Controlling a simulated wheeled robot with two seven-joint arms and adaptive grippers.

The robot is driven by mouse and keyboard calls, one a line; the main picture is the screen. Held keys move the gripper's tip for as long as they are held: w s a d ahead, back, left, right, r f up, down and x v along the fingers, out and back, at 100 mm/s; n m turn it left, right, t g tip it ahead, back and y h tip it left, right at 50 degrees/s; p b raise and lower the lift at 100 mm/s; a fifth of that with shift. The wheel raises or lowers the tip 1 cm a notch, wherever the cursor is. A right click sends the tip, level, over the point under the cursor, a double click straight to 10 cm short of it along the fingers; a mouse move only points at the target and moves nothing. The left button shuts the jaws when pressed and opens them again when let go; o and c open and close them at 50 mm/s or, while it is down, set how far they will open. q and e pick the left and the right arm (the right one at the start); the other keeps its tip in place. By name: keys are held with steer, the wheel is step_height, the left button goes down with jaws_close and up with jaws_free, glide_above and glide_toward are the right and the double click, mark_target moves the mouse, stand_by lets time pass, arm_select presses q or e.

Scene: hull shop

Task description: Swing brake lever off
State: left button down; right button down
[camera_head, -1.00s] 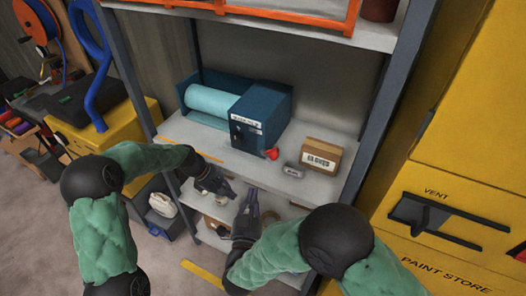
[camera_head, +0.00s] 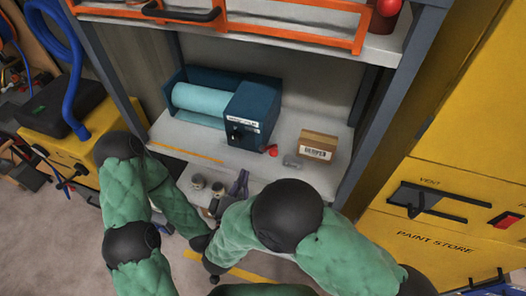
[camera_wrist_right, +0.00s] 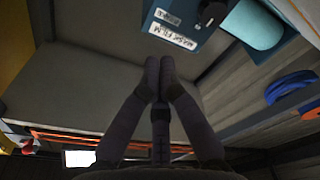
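The blue machine (camera_head: 250,110) with a pale teal film roll (camera_head: 198,98) stands on the middle shelf. A small red lever end (camera_head: 272,150) shows at its lower front right; I take this for the brake lever. In the right wrist view the labelled machine face (camera_wrist_right: 185,28) shows at the top, with a black knob (camera_wrist_right: 212,12); no red lever shows there. My right gripper (camera_head: 240,180) is below the shelf's front edge, apart from the lever. Its fingertips (camera_wrist_right: 159,72) are together and empty. My left gripper (camera_head: 210,265) hangs low, mostly hidden; its fingers are unclear.
A cardboard box (camera_head: 318,146) and a small grey object (camera_head: 292,161) sit right of the lever. The shelf post (camera_head: 372,115) and yellow paint cabinet (camera_head: 440,200) bound the right. An orange rack (camera_head: 345,40) is above.

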steer(key=shift+w+d+f+b, duration=0.2)
steer(key=shift+w+d, duration=0.75)
steer(key=shift+w, duration=0.65)
steer(key=shift+w+d+f+b, duration=0.15)
steer(key=shift+w+d+f, duration=0.15)
steer(key=shift+w+d, duration=0.95)
steer(key=shift+w+d+f+b, duration=0.2)
steer(key=shift+w+d, duration=0.4)
steer(key=shift+w, duration=1.35)
